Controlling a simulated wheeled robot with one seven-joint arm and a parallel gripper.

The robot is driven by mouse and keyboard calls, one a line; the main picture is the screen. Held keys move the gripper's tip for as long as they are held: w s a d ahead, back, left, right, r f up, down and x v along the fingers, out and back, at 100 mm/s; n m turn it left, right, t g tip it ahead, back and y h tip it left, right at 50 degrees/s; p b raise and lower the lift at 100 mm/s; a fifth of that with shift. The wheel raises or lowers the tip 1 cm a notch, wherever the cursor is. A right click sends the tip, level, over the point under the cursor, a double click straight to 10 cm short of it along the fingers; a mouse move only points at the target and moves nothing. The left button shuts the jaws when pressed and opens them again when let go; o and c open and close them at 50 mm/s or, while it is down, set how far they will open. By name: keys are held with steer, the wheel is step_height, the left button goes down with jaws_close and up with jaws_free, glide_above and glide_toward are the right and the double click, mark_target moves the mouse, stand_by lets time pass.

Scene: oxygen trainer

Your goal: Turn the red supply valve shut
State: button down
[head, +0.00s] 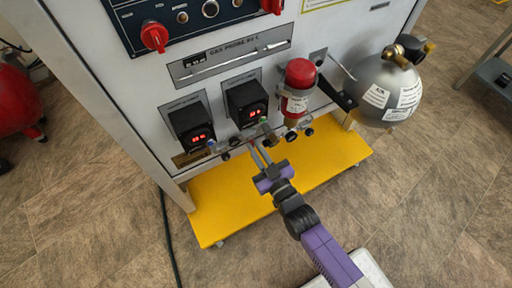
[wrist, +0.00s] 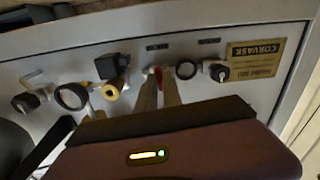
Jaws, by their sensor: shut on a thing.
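The red supply valve (wrist: 158,74) shows in the wrist view as a small red part at the tips of my gripper (wrist: 160,88). The two fingers stand on either side of it and are shut on it. The fingers hide most of the valve, so its handle angle is hard to tell. In the head view my gripper (head: 260,154) reaches the lower front of the white cabinet, below the two red-digit displays. The valve is too small and covered to make out clearly there.
Round gauges and fittings (wrist: 73,97) flank the valve closely on the panel. A brass plate (wrist: 254,60) is beside them. The head view shows a red cylinder (head: 299,75), a grey tank (head: 385,90) and a yellow base shelf (head: 215,214). Open floor lies in front.

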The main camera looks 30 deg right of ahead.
steer(key=shift+f+m, duration=0.1)
steer(key=shift+m, duration=0.4)
steer(key=shift+s, duration=0.1)
steer(key=c, duration=1.5)
jaws_free()
steer(key=s+p, duration=0.1)
steer(key=s, duration=0.6)
steer(key=shift+s, duration=0.35)
